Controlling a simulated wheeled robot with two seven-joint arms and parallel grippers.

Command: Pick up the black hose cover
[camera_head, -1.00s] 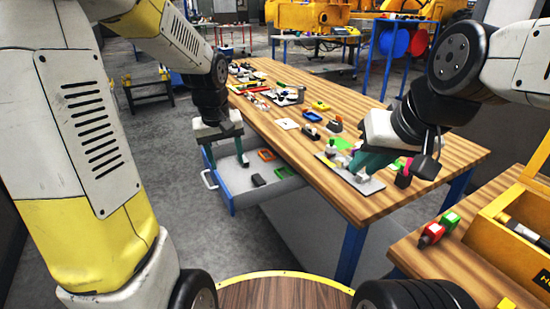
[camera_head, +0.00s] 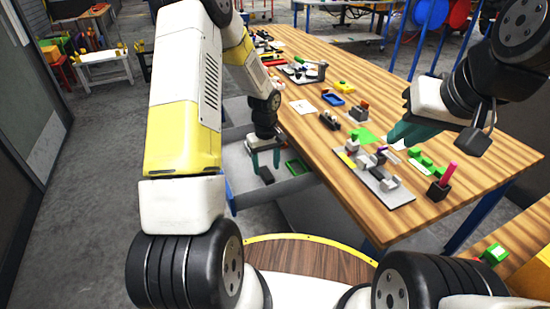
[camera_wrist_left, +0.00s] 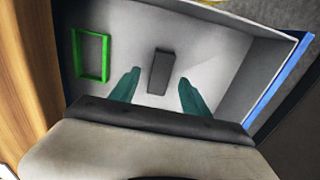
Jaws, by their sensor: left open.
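The black hose cover, seen as a small dark block (camera_head: 266,175), lies on the pale floor of the open drawer under the table. In the left wrist view the dark block (camera_wrist_left: 159,73) lies between and slightly beyond my open fingers, with gaps on both sides. My left gripper (camera_head: 264,162) points down into the drawer, open and empty; its teal fingers also show in the left wrist view (camera_wrist_left: 158,84). My right gripper (camera_head: 397,135) is above the table near the grey fixture plate; its finger opening cannot be made out.
A green frame (camera_wrist_left: 91,55) lies in the drawer (camera_wrist_left: 225,60), left of the block in the wrist view. Drawer walls surround the left gripper. The wooden table (camera_head: 345,165) holds a grey fixture plate (camera_head: 400,197), a black holder with a pink piece (camera_head: 440,187), and several small parts.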

